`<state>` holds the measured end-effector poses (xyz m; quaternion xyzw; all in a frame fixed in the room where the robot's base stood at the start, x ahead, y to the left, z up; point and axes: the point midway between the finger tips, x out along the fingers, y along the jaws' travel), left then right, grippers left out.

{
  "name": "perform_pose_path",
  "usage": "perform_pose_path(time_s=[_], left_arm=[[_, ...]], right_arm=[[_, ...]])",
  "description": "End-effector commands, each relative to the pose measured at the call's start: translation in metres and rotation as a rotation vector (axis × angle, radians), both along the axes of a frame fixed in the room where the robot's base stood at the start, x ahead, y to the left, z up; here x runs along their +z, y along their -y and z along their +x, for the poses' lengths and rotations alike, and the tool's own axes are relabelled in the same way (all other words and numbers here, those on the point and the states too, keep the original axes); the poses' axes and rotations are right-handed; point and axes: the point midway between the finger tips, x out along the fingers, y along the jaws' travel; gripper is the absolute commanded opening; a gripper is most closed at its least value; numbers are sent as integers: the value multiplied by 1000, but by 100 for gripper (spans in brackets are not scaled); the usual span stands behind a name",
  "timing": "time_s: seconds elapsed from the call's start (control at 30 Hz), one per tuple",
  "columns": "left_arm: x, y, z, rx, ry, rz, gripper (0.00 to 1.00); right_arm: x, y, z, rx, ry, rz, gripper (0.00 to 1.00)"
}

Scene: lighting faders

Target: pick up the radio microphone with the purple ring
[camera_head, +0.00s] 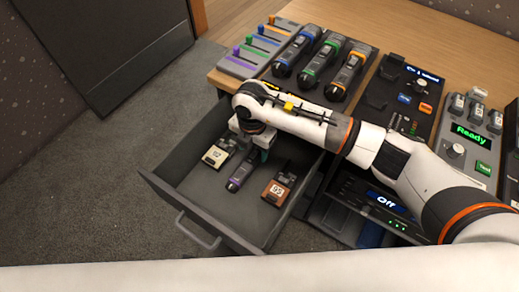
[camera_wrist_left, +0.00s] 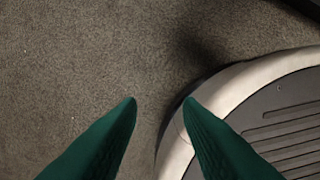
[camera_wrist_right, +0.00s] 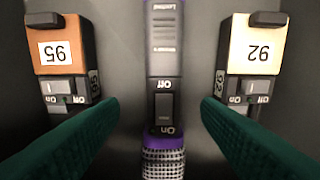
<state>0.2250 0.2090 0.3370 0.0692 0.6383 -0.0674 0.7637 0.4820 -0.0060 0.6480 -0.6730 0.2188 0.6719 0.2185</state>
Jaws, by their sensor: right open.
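The radio microphone with the purple ring (camera_head: 240,174) lies in the open drawer (camera_head: 188,205) between two small packs. In the right wrist view the dark microphone (camera_wrist_right: 164,45) runs down the middle, with its on/off switch, purple ring and mesh head at the bottom. My right gripper (camera_head: 258,150) is over the drawer above the microphone. Its green fingers (camera_wrist_right: 159,103) are apart, one on each side of the microphone, with nothing between them held. My left gripper (camera_wrist_left: 161,101) shows only in its own wrist view, open and empty above the carpet.
A brown pack marked 95 (camera_head: 276,191) and a cream pack marked 92 (camera_head: 216,155) flank the microphone closely.

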Motion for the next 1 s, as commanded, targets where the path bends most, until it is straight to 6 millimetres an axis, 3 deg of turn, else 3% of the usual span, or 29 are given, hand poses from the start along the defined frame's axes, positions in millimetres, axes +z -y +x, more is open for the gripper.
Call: perform_pose_path(time_s=[0.3, 0.6, 0.97, 1.0], left_arm=[[18, 2, 16, 3, 16, -2, 32], [21, 2, 17, 3, 16, -2, 32], [21, 2, 17, 3, 15, -1, 32], [21, 2, 17, 3, 15, -1, 32]], right_arm=[[-45, -1, 5, -1, -3, 1, 58], [-49, -1, 5, 1, -2, 1, 58], [-49, -1, 5, 0, -2, 1, 1], [-48, -1, 6, 1, 0, 2, 0]])
